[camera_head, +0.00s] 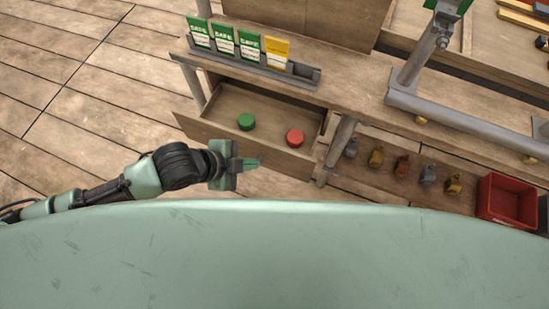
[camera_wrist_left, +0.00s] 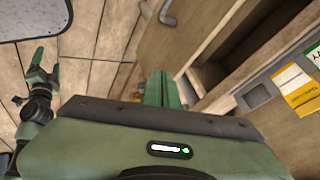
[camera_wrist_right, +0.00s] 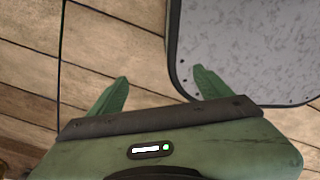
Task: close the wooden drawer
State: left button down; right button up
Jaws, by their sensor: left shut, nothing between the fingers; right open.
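The wooden drawer (camera_head: 232,140) is pulled out under the workbench, and its inside shows from above. A green round piece (camera_head: 246,121) and a red round piece (camera_head: 294,138) lie in it. My left gripper (camera_head: 258,163) is shut and empty, just in front of the drawer's front panel; I cannot tell whether it touches. In the left wrist view its closed fingers (camera_wrist_left: 162,76) point toward a wooden panel with a grey handle (camera_wrist_left: 166,14). My right gripper (camera_wrist_right: 162,82) is open and empty over the plank floor, away from the drawer; it is outside the head view.
The workbench (camera_head: 345,92) carries a grey rack with green and yellow cards (camera_head: 276,52). A bench leg (camera_head: 338,148) stands right of the drawer. The floor at left (camera_head: 80,75) is clear.

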pick_arm(q)
jog(key=s+m, duration=0.1)
jog(key=s, duration=0.1)
send_near(284, 159)
notch_tip(284, 159, down, 3)
jog(key=s, duration=0.2)
jog(key=shift+g, duration=0.3)
jog(key=w+d, duration=0.1)
jog(key=w, duration=0.1)
jog(key=w+d+f, duration=0.1)
jog(key=shift+w+d+p, duration=0.15)
jog(key=shift+w+p, duration=0.2)
jog(key=shift+w, duration=0.05)
jog(key=shift+r, duration=0.1)
jog(key=shift+w, duration=0.1)
